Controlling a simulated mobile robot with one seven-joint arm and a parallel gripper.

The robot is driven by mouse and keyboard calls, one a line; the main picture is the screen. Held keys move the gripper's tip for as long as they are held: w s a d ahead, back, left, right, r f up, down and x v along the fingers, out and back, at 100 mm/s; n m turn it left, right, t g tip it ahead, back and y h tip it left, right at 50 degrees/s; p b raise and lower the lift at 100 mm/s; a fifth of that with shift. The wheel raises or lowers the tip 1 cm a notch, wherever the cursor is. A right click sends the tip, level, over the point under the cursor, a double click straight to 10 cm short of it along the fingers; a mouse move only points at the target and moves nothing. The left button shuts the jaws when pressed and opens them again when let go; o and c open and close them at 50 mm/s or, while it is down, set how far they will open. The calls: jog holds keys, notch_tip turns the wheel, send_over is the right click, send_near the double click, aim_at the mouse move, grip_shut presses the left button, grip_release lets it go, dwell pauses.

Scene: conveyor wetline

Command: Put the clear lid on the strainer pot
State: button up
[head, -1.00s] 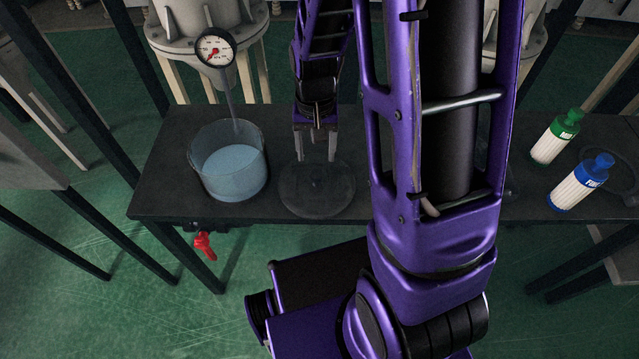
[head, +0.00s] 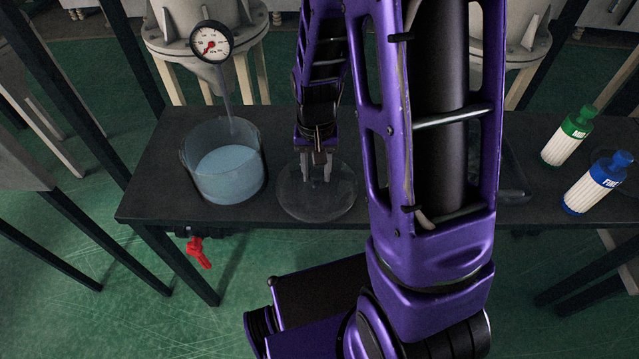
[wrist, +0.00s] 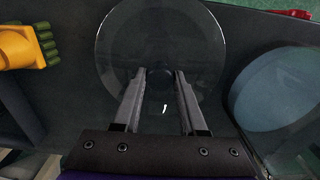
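The clear round lid (head: 290,202) lies on the dark bench, to the right of a clear pot (head: 223,185) holding pale blue liquid. I take this pot to be the strainer pot; its top is uncovered. The lid fills the upper middle of the wrist view (wrist: 112,50), and the pot's edge shows at its right (wrist: 236,100). My gripper (head: 318,180) points down over the middle of the lid. In the wrist view my two fingertips (wrist: 160,74) stand apart, on either side of the lid's centre. The small knob there is dark and hard to make out, and contact is unclear.
A dial gauge (head: 211,42) on a stem leans into the pot. A green-capped bottle (head: 567,137) and a blue-capped bottle (head: 598,183) stand at the bench's right. A red valve handle (head: 198,252) hangs below the front edge. A yellow-and-green object (wrist: 22,47) shows at left.

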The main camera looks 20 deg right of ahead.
aim_at(317, 174)
grip_shut()
jog(key=shift+r+p, duration=1.25)
jog(key=shift+r, duration=0.3)
